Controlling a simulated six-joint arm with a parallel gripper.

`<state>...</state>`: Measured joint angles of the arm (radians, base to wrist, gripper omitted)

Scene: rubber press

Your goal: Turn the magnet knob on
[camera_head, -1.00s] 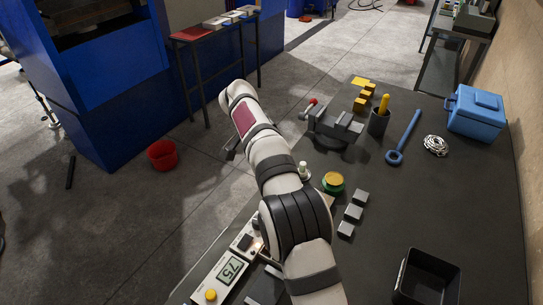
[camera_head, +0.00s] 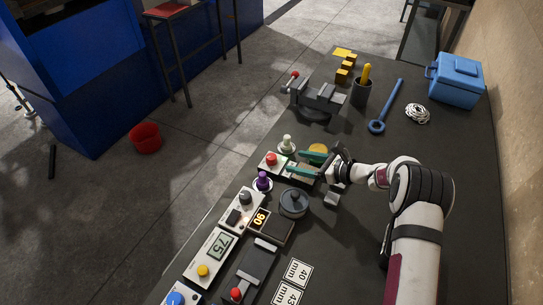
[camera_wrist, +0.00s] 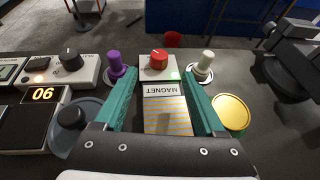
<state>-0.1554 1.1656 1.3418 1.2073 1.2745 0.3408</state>
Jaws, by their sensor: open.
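The magnet box has a red knob (camera_wrist: 159,56) at its far end and a label reading MAGNET with yellow stripes in the wrist view. In the head view the red knob (camera_head: 271,158) shows at the bench's left edge. My gripper (camera_wrist: 160,78) is open, with its green fingers on either side of the labelled plate and the red knob just beyond the fingertips. In the head view my gripper (camera_head: 302,160) points left toward the knob. Nothing shows between the fingers but the box below. I cannot tell whether a finger touches the box.
A purple knob (camera_wrist: 116,64) and a whitish knob (camera_wrist: 204,65) stand on either side of the red knob. A yellow-topped round piece (camera_wrist: 230,112) is right of the fingers. A grey lidded pot (camera_head: 293,202), a vise (camera_head: 315,98) and a 75 display box (camera_head: 213,255) are nearby.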

